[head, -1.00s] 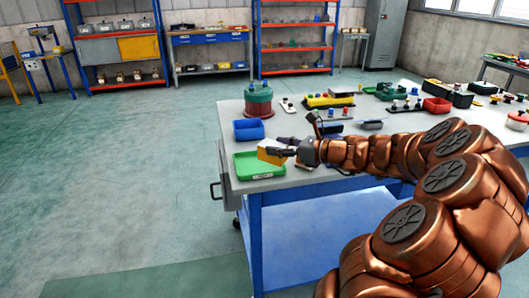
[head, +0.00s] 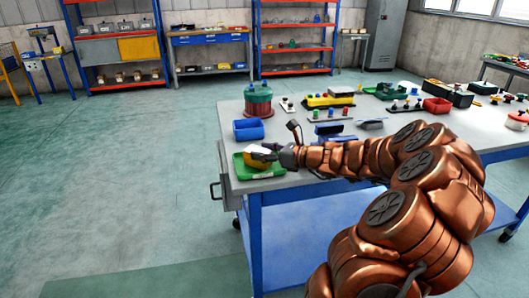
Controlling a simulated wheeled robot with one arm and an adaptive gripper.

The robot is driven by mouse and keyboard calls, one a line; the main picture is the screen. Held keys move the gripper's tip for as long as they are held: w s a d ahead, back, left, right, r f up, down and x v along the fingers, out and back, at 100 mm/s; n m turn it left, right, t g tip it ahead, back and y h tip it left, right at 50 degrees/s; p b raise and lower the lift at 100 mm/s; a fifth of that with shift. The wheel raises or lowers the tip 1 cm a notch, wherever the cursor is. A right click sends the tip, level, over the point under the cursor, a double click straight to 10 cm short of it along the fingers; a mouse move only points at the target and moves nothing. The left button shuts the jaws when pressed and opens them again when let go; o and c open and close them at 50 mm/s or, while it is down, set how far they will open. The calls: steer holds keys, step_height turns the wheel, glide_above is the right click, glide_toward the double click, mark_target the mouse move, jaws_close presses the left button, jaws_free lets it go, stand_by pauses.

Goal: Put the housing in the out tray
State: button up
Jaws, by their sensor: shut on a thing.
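The housing is a small yellow block (head: 254,159) at the near left corner of the workbench. My gripper (head: 264,153) is shut on it, with the fingers covering part of its top and right side. The housing is over the green tray (head: 266,175), within its outline; I cannot tell whether it touches the tray floor. The green tray lies flat on the grey bench top with a small label on its front edge, and looks like the out tray.
A blue bin (head: 248,129) stands just behind the tray, and a green and red drum (head: 258,100) behind that. Several parts, a yellow block (head: 328,101) and a red bin (head: 437,106) occupy the back of the workbench (head: 224,110). The floor at left is clear.

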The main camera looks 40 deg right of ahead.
steer(key=shift+f, duration=0.2)
steer(key=o, duration=1.5)
steer(key=shift+c, duration=0.2)
steer(key=shift+s+d+r, duration=0.1)
steer(key=shift+s+r, duration=0.1)
steer(key=shift+r, duration=0.05)
steer(key=v, duration=1.1)
steer(key=shift+s, duration=0.3)
steer(key=shift+r, duration=0.1)
